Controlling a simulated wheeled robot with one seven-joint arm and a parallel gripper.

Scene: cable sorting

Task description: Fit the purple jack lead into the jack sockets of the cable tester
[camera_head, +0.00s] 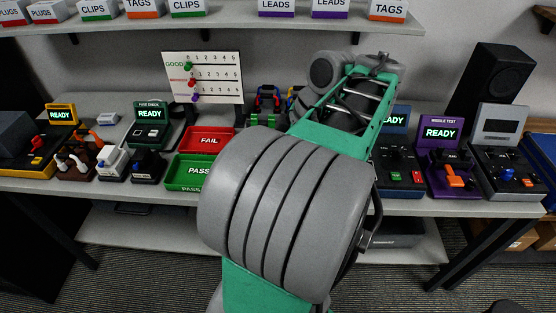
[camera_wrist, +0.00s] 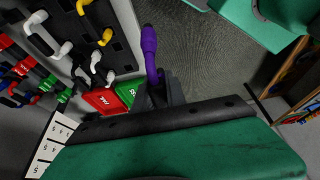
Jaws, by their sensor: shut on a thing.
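The purple jack lead (camera_wrist: 150,52) shows in the wrist view as a purple plug-like piece with a dark tip, standing out from between my gripper's jaws. My gripper (camera_wrist: 165,92) is dark and shut on it, clear of the table surface. In the head view my own arm hides the gripper and the lead. A tester with a blue READY screen (camera_head: 397,150) stands right of my arm, partly hidden by it. A purple tester labelled WIGGLE TEST (camera_head: 440,148) stands beside it. I cannot tell which one is the cable tester, and no jack sockets can be made out.
A red FAIL tray (camera_head: 208,139) and green PASS tray (camera_head: 186,175) lie left of my arm. Other testers line the bench (camera_head: 405,206). A counting board (camera_head: 203,78) stands behind. In the wrist view, a dark rack (camera_wrist: 75,35) with several coloured leads is at left.

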